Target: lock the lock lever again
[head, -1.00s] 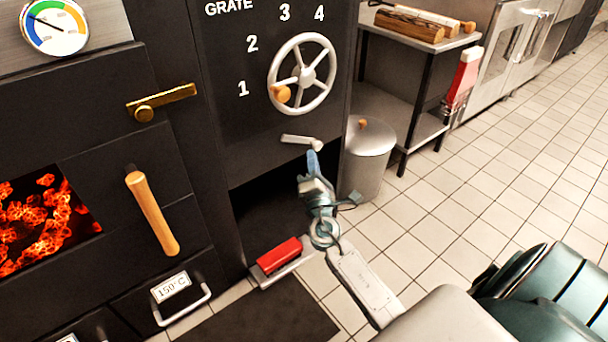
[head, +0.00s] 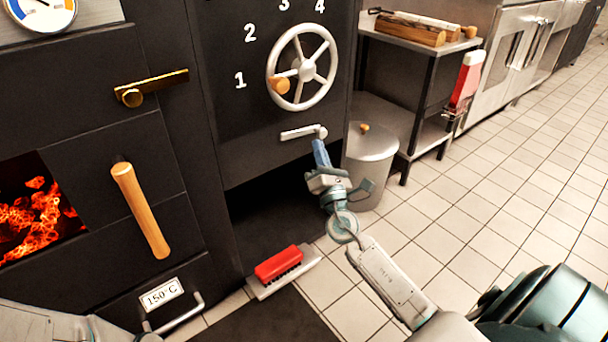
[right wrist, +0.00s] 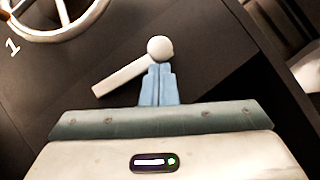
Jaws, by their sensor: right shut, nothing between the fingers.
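The lock lever (head: 298,134) is a short pale bar with a round knob at its right end, on the dark oven front below the handwheel. In the head view it lies nearly level, its right end slightly higher. It also shows in the right wrist view (right wrist: 120,76), the knob just above my fingers. My right gripper (head: 318,146), with blue fingers, is shut and empty. Its fingertips (right wrist: 157,68) are right under the knob and seem to touch it. My left gripper is out of view.
The spoked handwheel (head: 328,69) with a wooden knob is above the lever. A dark opening (head: 280,205) lies below, with a red brush (head: 279,263) at its front. A lidded metal bin (head: 370,150) stands close right of my gripper. Tiled floor is free farther right.

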